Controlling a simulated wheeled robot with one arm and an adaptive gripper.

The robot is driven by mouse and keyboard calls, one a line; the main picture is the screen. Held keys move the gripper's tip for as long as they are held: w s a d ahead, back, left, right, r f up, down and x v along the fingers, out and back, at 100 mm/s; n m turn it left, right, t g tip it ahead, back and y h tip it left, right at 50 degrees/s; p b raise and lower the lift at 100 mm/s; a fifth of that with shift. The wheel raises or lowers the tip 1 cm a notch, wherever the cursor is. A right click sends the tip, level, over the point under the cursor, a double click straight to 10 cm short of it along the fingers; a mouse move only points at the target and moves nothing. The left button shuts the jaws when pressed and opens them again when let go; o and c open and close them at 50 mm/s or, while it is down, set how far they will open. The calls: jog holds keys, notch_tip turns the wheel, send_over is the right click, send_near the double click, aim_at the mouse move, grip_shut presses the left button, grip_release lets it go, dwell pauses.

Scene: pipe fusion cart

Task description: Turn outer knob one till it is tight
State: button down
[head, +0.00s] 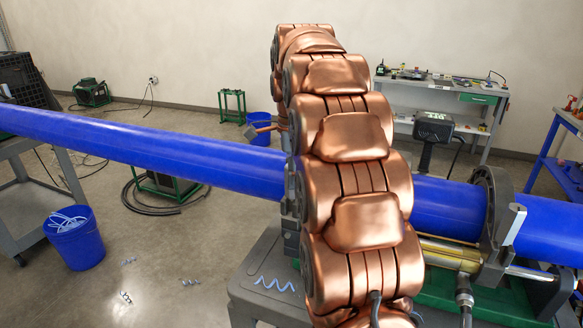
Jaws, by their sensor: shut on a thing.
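The long blue pipe (150,147) runs across the picture and passes behind my copper-coloured arm. It lies in the fusion machine on the cart (262,285). A dark clamp ring (495,205) with a pale metal bolt-like part (515,223) closes around the pipe right of my arm. Another clamp part (291,190) shows only as a grey edge at the arm's left side. My arm rises in front of the machine and bends over away from me, and my gripper is hidden behind it. I cannot make out outer knob one; it may be behind the arm.
A blue bucket (74,238) stands on the floor at left, with blue shavings scattered near it. A grey box-like device on a post (433,127) stands behind the pipe. A workbench (440,88) is at the back. Open floor lies left of the cart.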

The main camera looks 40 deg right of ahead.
jog(key=shift+m, duration=1.6)
grip_release()
jog(key=shift+r+p, duration=1.55)
jog(key=shift+r, duration=1.5)
